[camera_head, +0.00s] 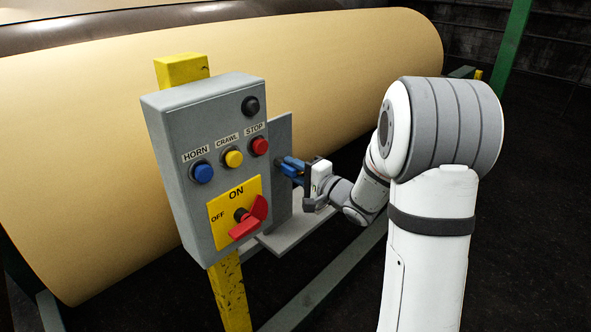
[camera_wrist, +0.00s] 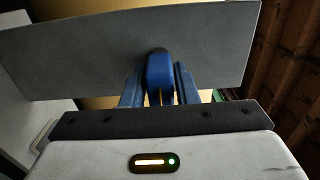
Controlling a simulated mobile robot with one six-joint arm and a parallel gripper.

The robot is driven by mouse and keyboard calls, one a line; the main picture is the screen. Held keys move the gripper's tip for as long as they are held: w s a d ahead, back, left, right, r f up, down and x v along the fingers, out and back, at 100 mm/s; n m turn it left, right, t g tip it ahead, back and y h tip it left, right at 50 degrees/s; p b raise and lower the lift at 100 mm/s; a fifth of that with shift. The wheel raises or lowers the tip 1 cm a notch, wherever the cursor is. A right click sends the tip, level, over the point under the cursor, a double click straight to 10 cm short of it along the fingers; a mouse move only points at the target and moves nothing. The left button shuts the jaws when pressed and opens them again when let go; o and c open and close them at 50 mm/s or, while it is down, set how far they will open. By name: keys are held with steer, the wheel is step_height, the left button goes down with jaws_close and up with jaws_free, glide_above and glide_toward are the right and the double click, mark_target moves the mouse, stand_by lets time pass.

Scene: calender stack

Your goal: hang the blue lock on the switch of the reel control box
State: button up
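The reel control box (camera_head: 222,130) is grey, on a yellow post. Its rotary switch (camera_head: 248,217) has a red handle on a yellow plate marked ON and OFF. The blue lock (camera_wrist: 160,72) is at a grey plate, between my gripper's two blue fingers in the wrist view. My gripper (camera_head: 290,166) reaches from the right toward this plate, beside the box. The fingers (camera_wrist: 160,88) lie close along both sides of the lock; I cannot tell whether they press on it. In the head view the lock and fingers merge into one small blue patch.
The grey plate (camera_head: 281,135) stands right of the box, also seen in the wrist view (camera_wrist: 80,50). A grey ledge (camera_head: 296,234) lies below it. A large tan roll (camera_head: 90,140) fills the space behind. Green rails (camera_head: 325,290) run below. Blue, yellow and red buttons sit above the switch.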

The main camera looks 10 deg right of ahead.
jaws_close()
steer(key=shift+s+d, duration=0.1)
steer(key=shift+s, duration=0.1)
stand_by(0.3)
steer(key=shift+p+v, duration=0.55)
steer(key=shift+v, duration=1.55)
